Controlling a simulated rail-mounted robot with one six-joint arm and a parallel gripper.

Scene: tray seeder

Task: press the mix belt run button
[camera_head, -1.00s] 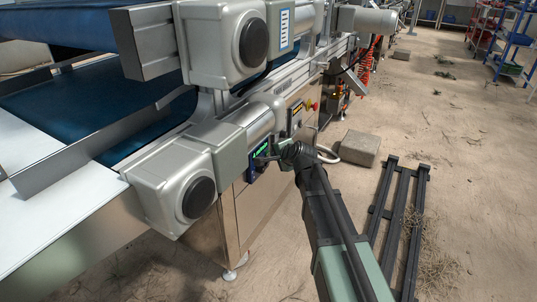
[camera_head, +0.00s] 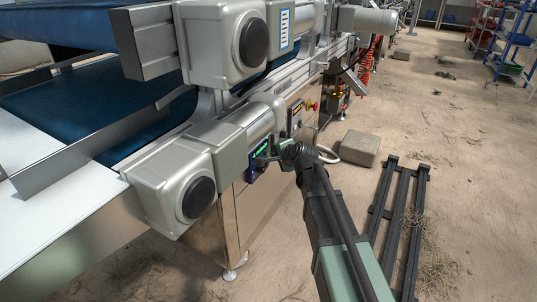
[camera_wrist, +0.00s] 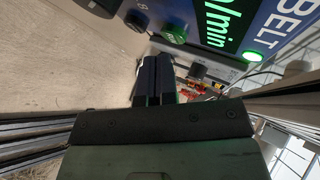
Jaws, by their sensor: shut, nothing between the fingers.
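The belt control panel (camera_head: 259,159) is on the side of the machine, partly hidden by my gripper in the head view. In the wrist view the blue panel (camera_wrist: 229,12) fills the top right, with "BELT" lettering and a lit green display. A green round button (camera_wrist: 174,33) and a dark round control (camera_wrist: 136,20) sit along its edge. A pale green glowing round light (camera_wrist: 252,56) is further right. I cannot read which is marked run. My gripper (camera_wrist: 154,62) is shut and empty, its fingertips just below the green button in the picture. Contact cannot be told.
Grey motor housings (camera_head: 172,190) stand left of the panel. A red knob (camera_head: 309,104) is on the machine further along. A stone block (camera_head: 360,148) and a dark slatted frame (camera_head: 397,215) lie on the floor to the right. The floor beyond is mostly clear.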

